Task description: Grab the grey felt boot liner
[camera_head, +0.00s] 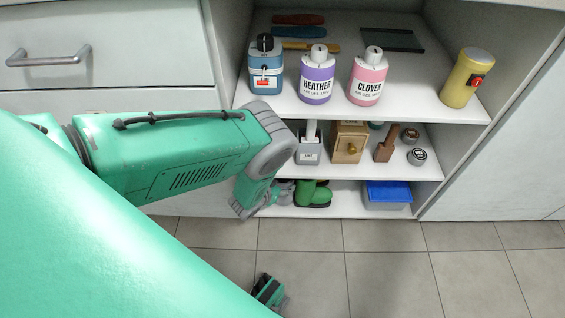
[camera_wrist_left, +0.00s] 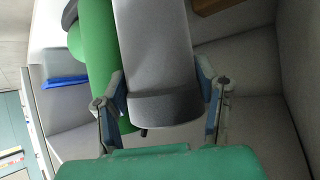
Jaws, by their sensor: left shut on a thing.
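The grey felt boot liner (camera_wrist_left: 155,45) is a smooth grey tube with a darker cuff at its near end. It fills the middle of the left wrist view. My left gripper (camera_wrist_left: 163,88) has one finger on each side of the liner and is shut on it near the cuff. In the head view my left arm reaches down to the bottom shelf, where the gripper (camera_head: 279,190) is small and partly hidden by my wrist. I cannot clearly make out the liner there.
Green boots (camera_head: 313,194) stand right beside the gripper on the bottom shelf. A blue-lidded bin (camera_head: 388,191) is further right. The middle shelf (camera_head: 425,170) above holds a wooden box (camera_head: 347,142) and several small items. Bottles stand on the top shelf. The tiled floor in front is mostly clear.

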